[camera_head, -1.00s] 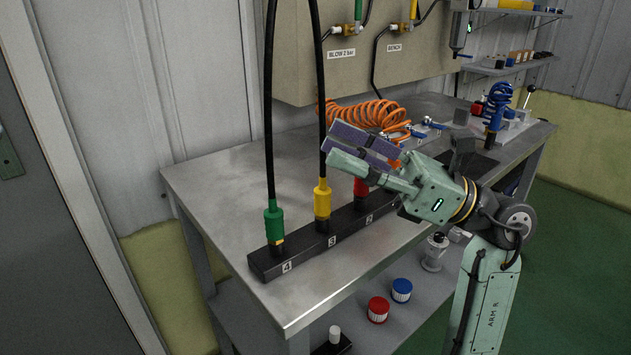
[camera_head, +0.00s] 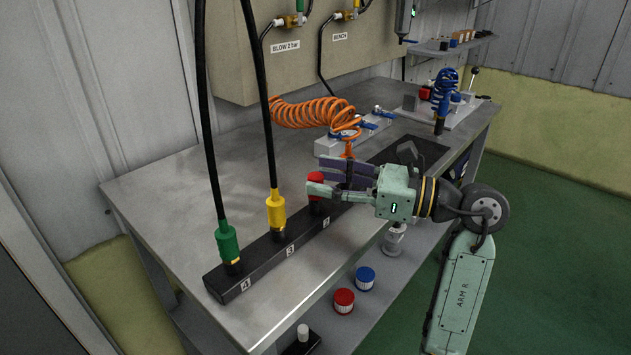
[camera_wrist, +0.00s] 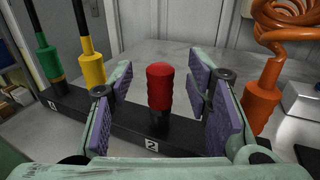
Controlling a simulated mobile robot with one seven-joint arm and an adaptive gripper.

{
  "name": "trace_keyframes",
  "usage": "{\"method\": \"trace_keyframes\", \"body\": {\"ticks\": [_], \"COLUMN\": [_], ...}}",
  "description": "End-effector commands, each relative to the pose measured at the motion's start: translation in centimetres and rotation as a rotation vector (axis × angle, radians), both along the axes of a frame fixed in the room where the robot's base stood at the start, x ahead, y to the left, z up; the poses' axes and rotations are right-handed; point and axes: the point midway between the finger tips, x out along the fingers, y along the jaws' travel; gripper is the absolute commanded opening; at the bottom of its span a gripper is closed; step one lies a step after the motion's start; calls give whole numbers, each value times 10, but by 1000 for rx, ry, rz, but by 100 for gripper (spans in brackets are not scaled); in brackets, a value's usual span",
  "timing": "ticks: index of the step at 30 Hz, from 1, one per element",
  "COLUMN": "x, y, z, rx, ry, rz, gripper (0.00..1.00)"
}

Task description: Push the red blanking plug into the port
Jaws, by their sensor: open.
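The red blanking plug (camera_head: 317,180) stands upright at the position marked 2 on the black port block (camera_head: 262,263). In the wrist view the plug (camera_wrist: 160,86) has a ribbed red body above a narrower dark lower part. I cannot tell how deep it sits. My gripper (camera_head: 320,174) is level with it, one finger on each side. The wrist view shows the open gripper (camera_wrist: 161,90) with purple pads flanking the plug and clear gaps on both sides. The gripper hides part of the plug in the head view.
A yellow connector (camera_head: 276,210) and a green connector (camera_head: 227,242), with black hoses rising from them, stand on the same block left of the plug. An orange connector (camera_wrist: 262,97) with a coiled hose is close right of my gripper. The steel bench (camera_head: 165,205) is clear at left.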

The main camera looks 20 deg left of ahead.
Motion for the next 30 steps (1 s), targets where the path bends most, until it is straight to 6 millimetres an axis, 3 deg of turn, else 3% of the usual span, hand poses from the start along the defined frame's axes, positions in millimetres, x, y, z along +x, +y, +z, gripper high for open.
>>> {"method": "trace_keyframes", "body": {"ticks": [4,13,30], "x": [-1,-1,-1], "y": [19,23,23], "z": [2,0,0], "rx": [1,1,1], "ry": [0,-1,0], "rz": [1,-1,-1], "gripper": [45,45,7]}}
